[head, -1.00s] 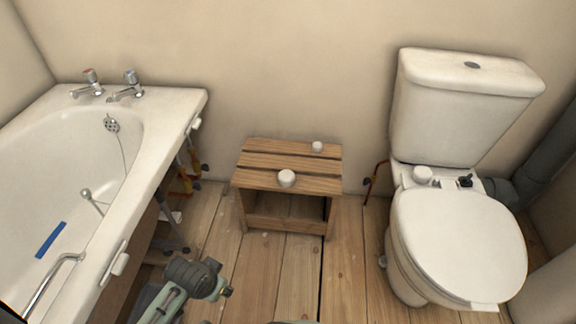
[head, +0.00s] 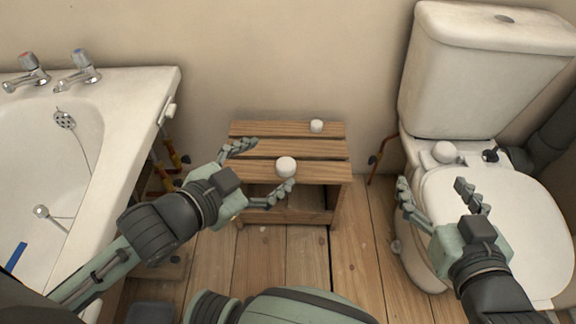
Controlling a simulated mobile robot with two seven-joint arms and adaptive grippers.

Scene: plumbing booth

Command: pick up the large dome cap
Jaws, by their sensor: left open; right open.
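A larger white round cap (head: 286,167), which looks like the large dome cap, sits on the front slat of a wooden stool (head: 290,149) in the head view. A smaller white cap (head: 316,126) sits on the stool's back slat. Another white round cap (head: 446,152) is on the toilet behind the seat; I cannot tell its exact type. My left gripper (head: 262,168) is open and empty, just left of the larger stool cap, with one finger near its lower side. My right gripper (head: 434,187) is open and empty over the toilet's left side, below the toilet cap.
The bathtub (head: 150,110) stands at the left with two taps (head: 78,70). The toilet (head: 500,215) stands at the right, lid down, with a small dark part (head: 490,155) behind the lid. Bare floorboards (head: 345,245) lie between. The wall is close behind the stool.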

